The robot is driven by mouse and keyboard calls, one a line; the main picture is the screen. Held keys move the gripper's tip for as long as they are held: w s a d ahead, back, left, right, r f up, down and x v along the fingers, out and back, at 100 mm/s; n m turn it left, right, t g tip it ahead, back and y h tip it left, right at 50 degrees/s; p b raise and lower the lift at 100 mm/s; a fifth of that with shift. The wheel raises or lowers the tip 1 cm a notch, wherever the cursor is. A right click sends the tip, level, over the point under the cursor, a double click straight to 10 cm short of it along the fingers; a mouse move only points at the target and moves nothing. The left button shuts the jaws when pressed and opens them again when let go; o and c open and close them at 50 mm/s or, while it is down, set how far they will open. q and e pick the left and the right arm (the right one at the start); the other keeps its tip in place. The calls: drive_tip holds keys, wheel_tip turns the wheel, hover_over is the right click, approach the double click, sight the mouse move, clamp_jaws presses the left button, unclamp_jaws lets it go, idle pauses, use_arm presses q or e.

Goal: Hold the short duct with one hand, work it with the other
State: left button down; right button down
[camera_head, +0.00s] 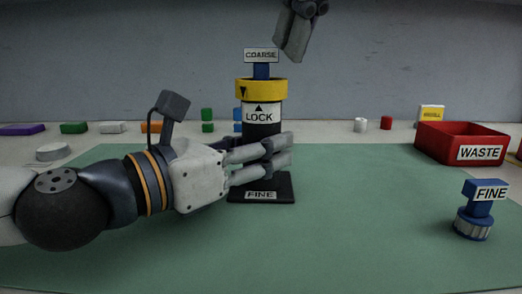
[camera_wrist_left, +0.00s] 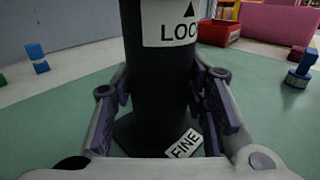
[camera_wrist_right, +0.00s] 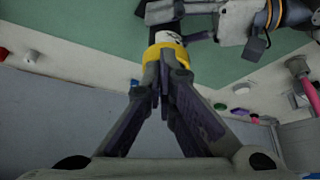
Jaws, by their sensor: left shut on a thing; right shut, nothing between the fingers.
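The short duct is a black upright cylinder (camera_head: 262,130) with a LOCK label, standing on a dark base (camera_head: 270,188) labelled FINE. A yellow ring (camera_head: 262,89) with a black arrow sits around its top, and a blue piece with a COARSE label (camera_head: 261,55) stands up from it. My left gripper (camera_head: 285,150) is shut on the black cylinder below the LOCK label; its fingers flank the cylinder in the left wrist view (camera_wrist_left: 165,100). My right gripper (camera_head: 292,58) is shut and empty, above and right of the yellow ring. In the right wrist view its fingers (camera_wrist_right: 168,65) partly hide the ring.
A blue knob piece labelled FINE (camera_head: 475,215) stands on the green mat (camera_head: 370,230) at the right. A red WASTE bin (camera_head: 462,143) stands behind it. Several small coloured blocks line the back of the table. The mat between duct and blue piece is clear.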

sight(261, 88)
wheel_tip(261, 88, down, 4)
drive_tip(key=shift+r, duration=0.1)
drive_tip(key=shift+w+a, duration=0.2)
idle(0.8)
drive_tip(key=shift+s+a, duration=0.1)
drive_tip(key=shift+a, duration=0.1)
drive_tip(key=shift+s+a, duration=0.2)
drive_tip(key=shift+a, duration=0.2)
drive_tip(key=shift+s, duration=0.1)
idle(0.4)
